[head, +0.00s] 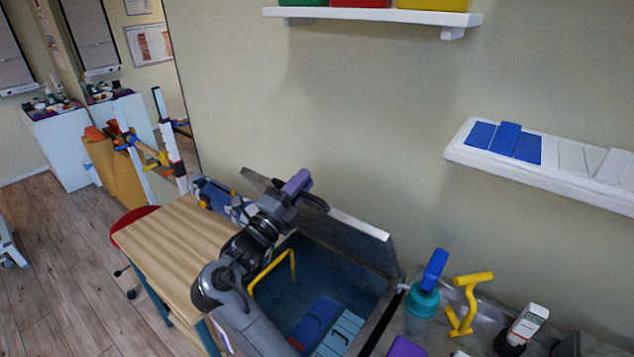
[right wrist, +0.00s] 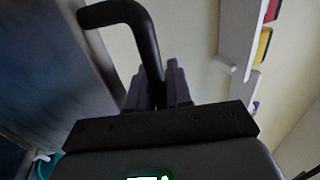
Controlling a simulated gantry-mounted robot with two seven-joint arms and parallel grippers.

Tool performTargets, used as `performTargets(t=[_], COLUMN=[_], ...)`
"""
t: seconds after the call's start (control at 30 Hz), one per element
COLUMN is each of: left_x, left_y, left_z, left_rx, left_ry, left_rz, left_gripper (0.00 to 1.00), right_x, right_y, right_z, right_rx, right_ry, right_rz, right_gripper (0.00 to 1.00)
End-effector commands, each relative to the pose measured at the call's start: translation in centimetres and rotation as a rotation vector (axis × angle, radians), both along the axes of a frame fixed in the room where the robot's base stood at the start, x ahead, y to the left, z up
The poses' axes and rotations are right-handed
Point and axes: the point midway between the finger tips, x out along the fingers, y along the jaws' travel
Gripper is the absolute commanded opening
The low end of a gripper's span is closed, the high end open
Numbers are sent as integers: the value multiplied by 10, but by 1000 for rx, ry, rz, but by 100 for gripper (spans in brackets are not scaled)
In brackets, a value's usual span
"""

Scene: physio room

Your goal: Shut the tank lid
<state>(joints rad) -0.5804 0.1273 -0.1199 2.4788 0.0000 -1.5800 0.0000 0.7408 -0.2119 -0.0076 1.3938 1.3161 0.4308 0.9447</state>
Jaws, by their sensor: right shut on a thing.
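The tank (head: 375,325) stands open in the lower middle of the head view, with a dark blue-grey inside. Its lid (head: 360,222) is raised at the back near the wall, and its panel also fills the left of the right wrist view (right wrist: 50,60). A black curved handle (right wrist: 125,12) runs down between the purple fingers of my right gripper (head: 298,184). The right gripper is shut on this handle, at the raised lid. My arm hides part of the lid and tank. My left gripper is not in view.
Blue blocks (head: 317,316) and a yellow bar (head: 272,268) show inside the tank. A wooden table (head: 160,236) stands to its left. A teal and blue item (head: 422,300) and a yellow one (head: 466,300) stand to its right. A wall shelf (head: 560,172) is higher right.

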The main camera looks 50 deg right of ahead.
Motion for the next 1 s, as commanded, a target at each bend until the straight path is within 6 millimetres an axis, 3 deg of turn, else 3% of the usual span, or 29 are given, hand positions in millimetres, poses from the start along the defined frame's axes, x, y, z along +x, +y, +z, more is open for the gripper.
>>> performTargets(t=[0.03,0.2,0.7,0.73,1.0], left_x=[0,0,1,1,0], left_y=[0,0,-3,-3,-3], left_z=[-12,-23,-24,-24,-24], left_rx=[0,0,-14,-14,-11], left_ry=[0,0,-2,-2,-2], left_rz=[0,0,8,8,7], left_gripper=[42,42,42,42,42], right_x=[-1,-3,-3,-3,-3], right_y=[7,21,26,26,26], right_z=[-10,-14,-14,-14,-15], right_rx=[-16,-54,-72,-72,-71], right_ry=[-3,-7,-8,-8,-8], right_rz=[0,0,-1,-1,0], right_gripper=[0,0,0,22,25])
